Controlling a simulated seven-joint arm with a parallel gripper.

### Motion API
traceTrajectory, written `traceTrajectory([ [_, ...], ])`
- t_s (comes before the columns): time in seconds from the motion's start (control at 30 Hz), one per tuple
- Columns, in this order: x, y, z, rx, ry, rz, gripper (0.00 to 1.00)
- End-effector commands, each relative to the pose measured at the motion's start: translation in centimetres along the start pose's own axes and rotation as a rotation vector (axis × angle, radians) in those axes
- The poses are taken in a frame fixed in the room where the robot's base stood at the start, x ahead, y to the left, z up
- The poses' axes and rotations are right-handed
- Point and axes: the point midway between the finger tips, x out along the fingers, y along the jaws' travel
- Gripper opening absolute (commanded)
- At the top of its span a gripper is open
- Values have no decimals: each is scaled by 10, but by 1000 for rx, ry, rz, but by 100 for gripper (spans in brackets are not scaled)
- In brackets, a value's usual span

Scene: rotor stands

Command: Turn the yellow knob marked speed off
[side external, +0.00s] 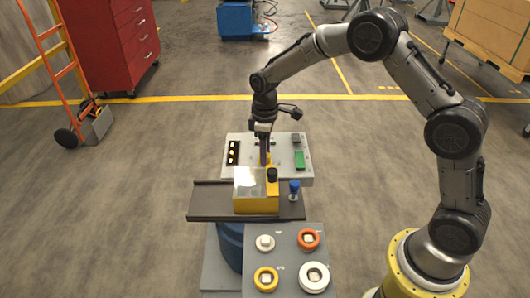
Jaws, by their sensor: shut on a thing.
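My gripper (264,153) points down over the grey control panel (284,171), just behind a yellow box with a clear top (255,205). It is shut on a narrow yellowish part, mostly hidden by the fingers and the box. I cannot tell whether this part is the yellow knob marked speed. A round yellow knob with a pale centre (266,286) sits at the lower left of the grey front plate (290,258), well apart from my gripper. The labels are too small to read.
The front plate also bears an orange knob (308,231) and two white ones. A blue-topped part (294,185) stands right of the yellow box, on a dark rail (209,200). The control panel has lit lamps (233,152) and a green block (299,160).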

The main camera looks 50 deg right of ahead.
Motion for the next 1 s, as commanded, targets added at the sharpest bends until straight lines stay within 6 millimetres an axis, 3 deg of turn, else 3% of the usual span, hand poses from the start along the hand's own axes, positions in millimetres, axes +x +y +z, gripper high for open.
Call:
traceTrajectory([
  [0.5, -2, 1, -1, -386, 4, 3, 0],
  [1.0, -2, 1, -2, -489, 5, 4, 0],
])
